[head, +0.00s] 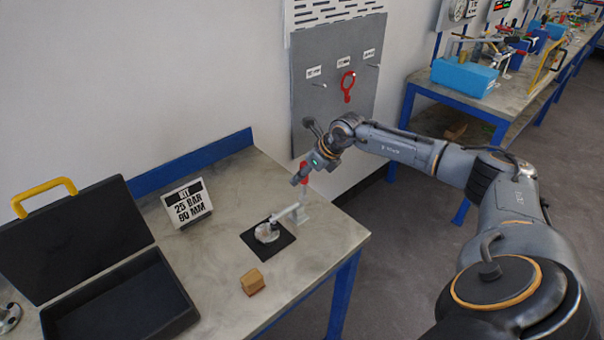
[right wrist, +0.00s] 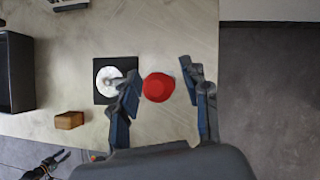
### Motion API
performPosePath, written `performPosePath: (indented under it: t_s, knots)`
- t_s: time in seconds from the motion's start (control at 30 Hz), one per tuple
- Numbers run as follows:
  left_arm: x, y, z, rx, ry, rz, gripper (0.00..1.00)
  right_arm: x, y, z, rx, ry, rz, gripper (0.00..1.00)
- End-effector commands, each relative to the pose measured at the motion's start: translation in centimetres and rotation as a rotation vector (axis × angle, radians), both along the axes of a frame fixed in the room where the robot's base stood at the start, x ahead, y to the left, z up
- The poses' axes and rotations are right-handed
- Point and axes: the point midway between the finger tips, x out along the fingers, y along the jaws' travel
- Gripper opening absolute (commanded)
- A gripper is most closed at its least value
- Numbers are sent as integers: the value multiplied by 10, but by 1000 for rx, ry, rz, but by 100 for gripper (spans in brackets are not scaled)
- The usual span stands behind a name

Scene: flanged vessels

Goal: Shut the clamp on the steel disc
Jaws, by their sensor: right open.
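The steel disc (head: 267,232) lies on a black square mat (head: 285,239) on the bench. The clamp (head: 301,214) stands at the mat's right, its pale arm reaching over the disc; whether it presses on it I cannot tell. Its red handle (head: 304,167) stands up and shows as a red round top in the right wrist view (right wrist: 158,87). My right gripper (head: 299,178) is open, its fingers (right wrist: 160,86) on either side of the red handle, with visible gaps. A dark shape low at left in the right wrist view may be my left gripper (right wrist: 45,164); its jaws are unclear.
A wooden block (head: 252,282) sits in front of the mat. A grey panel (head: 325,110) with a red hanging tool rises behind. The bench's right edge is near the clamp.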

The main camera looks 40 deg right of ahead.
Motion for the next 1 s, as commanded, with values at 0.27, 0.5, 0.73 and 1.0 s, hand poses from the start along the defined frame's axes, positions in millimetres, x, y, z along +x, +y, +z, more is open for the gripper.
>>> performPosePath:
  t_s: [0.27,0.5,0.73,1.0]
  knots:
    - [0,-3,0,-4,1,0,40,-24,-8,38,-4,-1,-1,46]
    - [0,-4,0,-5,1,0,40,-49,-14,78,-3,0,1,46]
    - [0,-4,0,-5,1,0,40,-60,-16,96,-1,2,3,46]
    - [0,-4,0,-5,1,0,40,-61,-16,98,0,1,3,46]
